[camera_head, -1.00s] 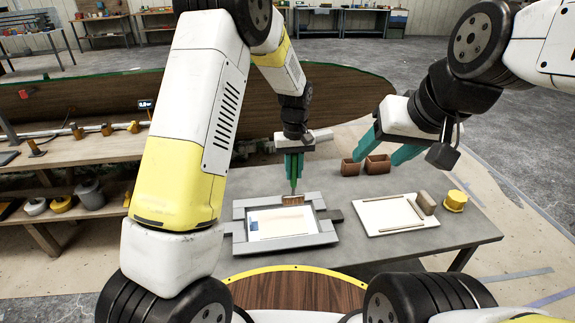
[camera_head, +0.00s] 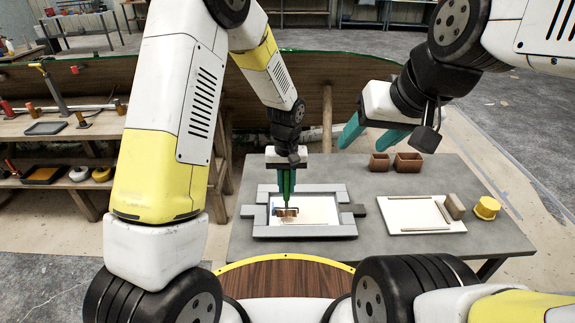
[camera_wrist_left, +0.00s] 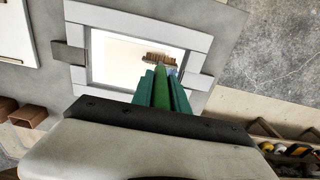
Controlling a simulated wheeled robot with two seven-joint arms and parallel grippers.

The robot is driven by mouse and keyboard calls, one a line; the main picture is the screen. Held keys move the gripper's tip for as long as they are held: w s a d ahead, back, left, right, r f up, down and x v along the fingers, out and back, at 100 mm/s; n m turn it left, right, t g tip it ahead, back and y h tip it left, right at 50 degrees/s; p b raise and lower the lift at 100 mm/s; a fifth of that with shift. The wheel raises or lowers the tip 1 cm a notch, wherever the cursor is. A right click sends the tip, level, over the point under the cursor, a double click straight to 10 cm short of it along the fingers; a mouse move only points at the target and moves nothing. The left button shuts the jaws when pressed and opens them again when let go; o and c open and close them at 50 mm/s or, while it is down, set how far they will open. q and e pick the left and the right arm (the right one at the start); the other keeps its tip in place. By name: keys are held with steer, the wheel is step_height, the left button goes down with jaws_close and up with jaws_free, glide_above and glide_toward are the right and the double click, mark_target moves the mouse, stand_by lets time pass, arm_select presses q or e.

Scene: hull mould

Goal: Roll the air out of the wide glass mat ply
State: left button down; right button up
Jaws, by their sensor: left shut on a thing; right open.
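The glass mat ply (camera_head: 318,209) is a pale cream sheet inside a grey rectangular frame (camera_head: 305,231) on the table. A small blue patch shows at its left side. My left gripper (camera_head: 287,188) points down over the ply, its teal fingers shut on the green handle of a roller. The brown, ridged roller head (camera_head: 286,212) is at the left part of the ply; I cannot tell whether it presses on it. The left wrist view shows the roller head (camera_wrist_left: 160,59) over the pale ply (camera_wrist_left: 118,60). My right gripper (camera_head: 372,133) is open and empty above the table's back right.
Two brown boxes (camera_head: 407,162) stand at the table's back right. A white board (camera_head: 412,213) with thin sticks, a brown block (camera_head: 454,206) and a yellow pot (camera_head: 487,208) are on the right. A wooden shelf bench (camera_head: 80,145) stands left. Bare table lies in front of the frame.

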arm_select(q)
steer(key=shift+f, duration=0.85)
stand_by(1.0)
steer(key=shift+d, duration=0.1)
steer(key=d, duration=0.4)
steer(key=shift+d, duration=0.2)
steer(key=shift+r, duration=0.1)
step_height(320, 180, up, 7)
stand_by(0.7)
stand_by(0.3)
